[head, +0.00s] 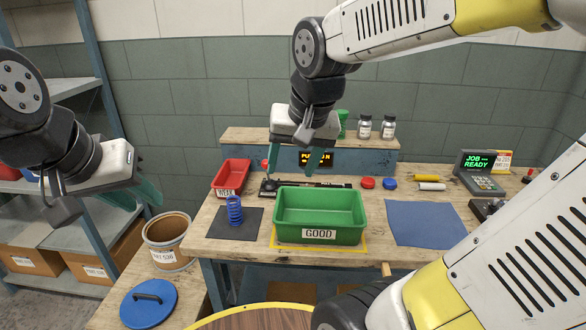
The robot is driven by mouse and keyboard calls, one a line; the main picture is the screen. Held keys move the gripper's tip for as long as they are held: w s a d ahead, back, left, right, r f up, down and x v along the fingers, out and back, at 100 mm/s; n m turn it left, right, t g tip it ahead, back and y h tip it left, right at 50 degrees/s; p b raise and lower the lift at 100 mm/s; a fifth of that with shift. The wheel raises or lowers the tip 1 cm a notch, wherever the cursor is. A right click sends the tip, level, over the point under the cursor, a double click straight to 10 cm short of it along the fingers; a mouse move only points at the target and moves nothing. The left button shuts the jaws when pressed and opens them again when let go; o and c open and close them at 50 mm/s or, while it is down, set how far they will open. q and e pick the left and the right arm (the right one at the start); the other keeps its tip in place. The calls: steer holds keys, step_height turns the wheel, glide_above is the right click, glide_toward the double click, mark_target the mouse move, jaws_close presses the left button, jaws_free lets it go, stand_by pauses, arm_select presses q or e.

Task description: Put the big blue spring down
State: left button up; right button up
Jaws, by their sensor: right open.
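The big blue spring (235,211) stands upright on a dark square mat (248,231) at the left of the workbench. No gripper touches it. My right gripper (296,160) is open and empty, pointing down above the back of the bench, up and to the right of the spring. My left gripper (150,191) is off to the left, beyond the bench's left edge. Its teal fingers overlap in this view, so I cannot tell whether they are open.
A green GOOD bin (320,236) stands right of the spring, and a red bin (231,176) behind it. A blue cloth (425,222) lies at the right. A tub (168,240) and its blue lid (149,304) are at lower left.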

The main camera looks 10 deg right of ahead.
steer(key=s+d+n+t+y, duration=0.1)
steer(key=s+n, duration=0.1)
steer(key=s, duration=0.4)
steer(key=shift+d+r+t, duration=0.25)
steer(key=shift+r+t, duration=0.05)
steer(key=shift+r, duration=0.05)
